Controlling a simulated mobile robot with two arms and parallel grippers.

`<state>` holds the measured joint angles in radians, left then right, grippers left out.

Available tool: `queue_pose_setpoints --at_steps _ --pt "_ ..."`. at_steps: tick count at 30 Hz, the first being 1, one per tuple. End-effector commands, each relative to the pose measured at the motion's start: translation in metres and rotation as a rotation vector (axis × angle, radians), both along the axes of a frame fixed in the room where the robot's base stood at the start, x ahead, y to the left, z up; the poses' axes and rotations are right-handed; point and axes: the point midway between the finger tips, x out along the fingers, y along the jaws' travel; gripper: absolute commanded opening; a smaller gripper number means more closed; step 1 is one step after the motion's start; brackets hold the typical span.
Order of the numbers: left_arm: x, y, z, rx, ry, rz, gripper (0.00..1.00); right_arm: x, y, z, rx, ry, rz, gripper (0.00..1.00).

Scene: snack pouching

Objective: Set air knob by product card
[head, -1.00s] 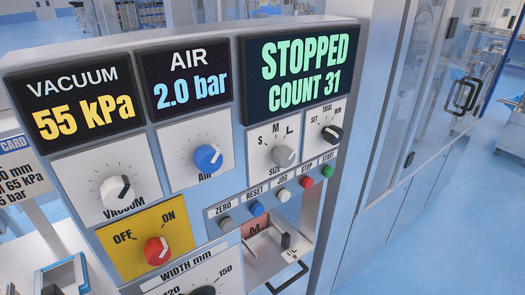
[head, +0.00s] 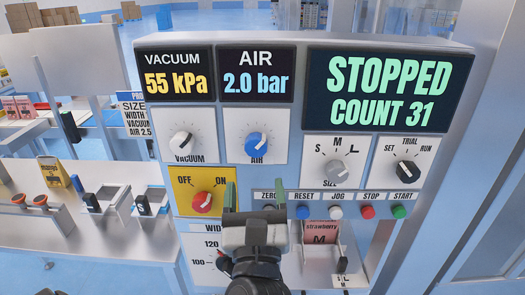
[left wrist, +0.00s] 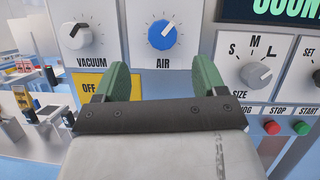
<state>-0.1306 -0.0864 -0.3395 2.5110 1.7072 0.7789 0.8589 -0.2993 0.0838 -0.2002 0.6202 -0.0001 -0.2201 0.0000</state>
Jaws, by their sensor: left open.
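The blue air knob (head: 257,145) sits on a white plate under the air display (head: 256,75), which reads 2.0 bar. Its white pointer mark aims to the upper right in the left wrist view (left wrist: 162,35). The product card (head: 135,118) stands left of the panel; its air line shows 2.5, and its right part is hidden behind the panel. My left gripper (head: 255,197) is open and empty, its green fingers apart, just below the air knob and not touching it. My right gripper is not in view.
The vacuum knob (head: 182,143) is left of the air knob, the size knob (head: 334,169) to the right. A red on/off knob (head: 203,203) and a row of buttons, including the green start button (head: 399,212), lie near my gripper.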

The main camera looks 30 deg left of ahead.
Motion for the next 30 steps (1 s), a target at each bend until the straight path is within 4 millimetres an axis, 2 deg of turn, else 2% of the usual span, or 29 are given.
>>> queue_pose_setpoints --at_steps 3,6,15,28,30 --pt "0.011 0.008 0.003 0.002 -0.008 -0.001 0.71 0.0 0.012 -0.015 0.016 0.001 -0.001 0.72" --pt "0.028 0.019 0.021 0.009 0.0 -0.001 0.71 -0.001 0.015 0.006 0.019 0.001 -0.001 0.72" --pt "0.065 0.044 0.036 0.008 0.001 -0.002 0.71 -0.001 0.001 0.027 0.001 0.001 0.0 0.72" --pt "0.072 0.05 0.036 0.007 0.002 -0.003 0.71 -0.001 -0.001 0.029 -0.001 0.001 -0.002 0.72" --pt "0.072 0.05 0.036 0.007 0.002 -0.003 0.62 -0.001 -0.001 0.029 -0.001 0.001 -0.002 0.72"
